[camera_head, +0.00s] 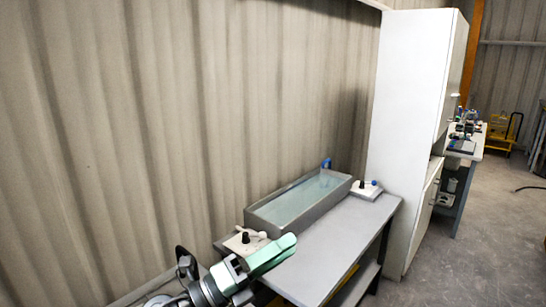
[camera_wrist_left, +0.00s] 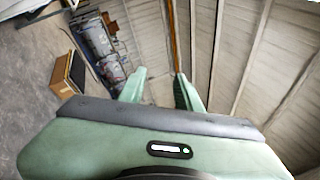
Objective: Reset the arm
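My left gripper (camera_head: 290,243) comes in at the bottom of the head view, with pale green fingers pointing up and to the right. It is in front of the near end of the grey table and overlaps its edge in the picture. In the left wrist view my left gripper (camera_wrist_left: 159,76) shows two green fingers with a gap between them, and nothing is held in it. My right gripper is not in view.
A grey table (camera_head: 335,245) bears a long tank (camera_head: 327,202) with pale liquid, and small devices at both ends (camera_head: 245,240) (camera_head: 367,190). A tall white cabinet (camera_head: 408,120) stands beyond it. A corrugated wall is behind; the floor (camera_head: 480,250) at right is clear.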

